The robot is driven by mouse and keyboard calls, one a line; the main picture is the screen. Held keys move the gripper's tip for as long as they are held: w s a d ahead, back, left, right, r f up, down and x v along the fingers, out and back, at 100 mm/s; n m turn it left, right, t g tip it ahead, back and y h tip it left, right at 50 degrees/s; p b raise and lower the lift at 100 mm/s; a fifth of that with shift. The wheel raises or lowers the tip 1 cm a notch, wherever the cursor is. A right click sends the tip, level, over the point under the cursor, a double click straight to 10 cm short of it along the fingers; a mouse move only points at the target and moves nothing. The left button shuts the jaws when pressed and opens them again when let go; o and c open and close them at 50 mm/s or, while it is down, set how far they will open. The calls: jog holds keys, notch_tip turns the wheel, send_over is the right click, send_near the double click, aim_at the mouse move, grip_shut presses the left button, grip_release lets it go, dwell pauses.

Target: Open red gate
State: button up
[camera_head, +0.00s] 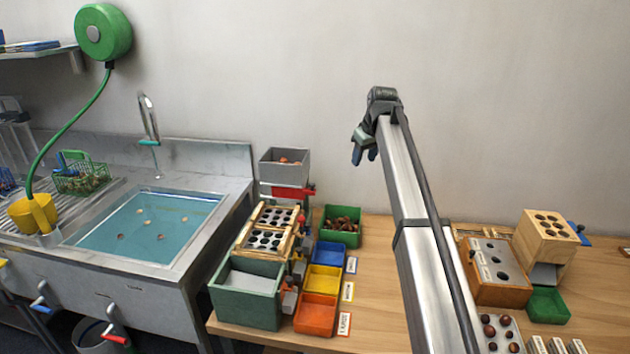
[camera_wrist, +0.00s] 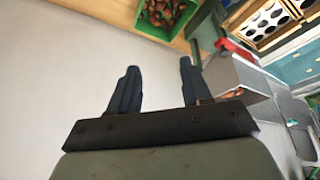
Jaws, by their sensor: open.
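The red gate (camera_head: 287,192) sits at the lower front of a grey hopper (camera_head: 284,166), with a small red piece sticking out at its right side. In the wrist view the red gate (camera_wrist: 234,49) shows to the right of my fingers, beside the grey hopper (camera_wrist: 238,78). My gripper (camera_head: 364,156) hangs in the air at the end of my arm, up and to the right of the hopper. In the wrist view my gripper (camera_wrist: 159,67) is open, with nothing between its two dark fingers. It does not touch the gate.
A wooden sorting frame (camera_head: 266,231) with round holes stands below the hopper. A green box of chestnuts (camera_head: 341,226) is beside it. Blue (camera_head: 329,254), yellow (camera_head: 323,280) and orange (camera_head: 316,315) bins line the table's left part. The air between gripper and hopper looks clear.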

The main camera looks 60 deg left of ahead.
jog(key=n+g, duration=0.1)
send_near(312, 184)
jog(key=v, duration=0.6)
jog(key=x, duration=1.4)
jog(key=shift+w, duration=0.15)
grip_shut()
